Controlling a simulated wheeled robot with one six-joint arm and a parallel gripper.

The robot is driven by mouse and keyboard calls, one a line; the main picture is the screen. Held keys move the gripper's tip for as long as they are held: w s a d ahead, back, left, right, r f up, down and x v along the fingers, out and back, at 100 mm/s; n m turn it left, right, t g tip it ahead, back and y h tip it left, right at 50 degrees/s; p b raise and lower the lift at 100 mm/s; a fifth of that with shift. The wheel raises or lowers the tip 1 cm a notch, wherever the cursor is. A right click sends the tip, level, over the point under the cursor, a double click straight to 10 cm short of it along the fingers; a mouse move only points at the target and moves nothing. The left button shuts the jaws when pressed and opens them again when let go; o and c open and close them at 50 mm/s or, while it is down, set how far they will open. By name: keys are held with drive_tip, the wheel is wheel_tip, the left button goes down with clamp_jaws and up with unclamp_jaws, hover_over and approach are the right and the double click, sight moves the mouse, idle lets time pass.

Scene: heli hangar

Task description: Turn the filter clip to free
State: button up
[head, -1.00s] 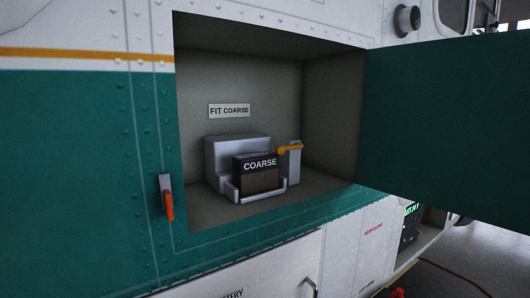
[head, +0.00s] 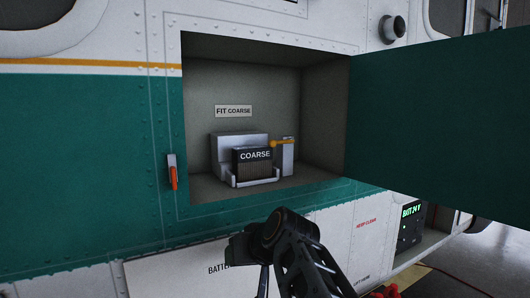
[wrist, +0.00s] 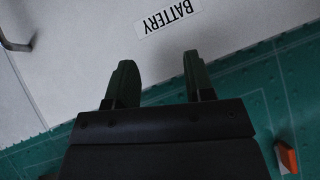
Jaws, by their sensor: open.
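The filter clip (head: 283,143) is a yellow-orange lever on a grey post at the right of the filter seat. It lies roughly level and its left end reaches over the top right corner of the dark filter (head: 254,168) marked COARSE. The filter stands in a light grey holder (head: 222,172) inside the open bay. My gripper (wrist: 155,82) shows in the wrist view with its two fingers apart and nothing between them, in front of the white panel below the bay. In the head view my arm is below the bay and the fingers are not clear.
A green door (head: 440,120) stands open at the bay's right. An orange-handled latch (head: 173,178) is on the left frame, also in the wrist view (wrist: 287,156). A FIT COARSE label (head: 233,111) is on the back wall. The bay front is open.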

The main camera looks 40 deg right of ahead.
drive_tip(key=d+r+m+t+h+b, duration=0.15)
drive_tip(key=d+r+t, duration=0.25)
drive_tip(key=d+r, duration=0.45)
drive_tip(key=t+h, duration=0.3)
approach(273, 144)
drive_tip(key=shift+t+h, duration=0.25)
drive_tip(key=shift+t, duration=0.05)
drive_tip(key=p+x, duration=0.3)
drive_tip(key=x, duration=0.4)
drive_tip(key=shift+w+f+p, duration=0.15)
drive_tip(key=shift+w+p, duration=0.15)
drive_tip(key=shift+p, duration=0.1)
drive_tip(key=shift+w+d+f, duration=0.1)
drive_tip(key=shift+w+d, duration=0.1)
drive_tip(key=shift+w, duration=0.5)
drive_tip(key=shift+c, duration=0.2)
clamp_jaws()
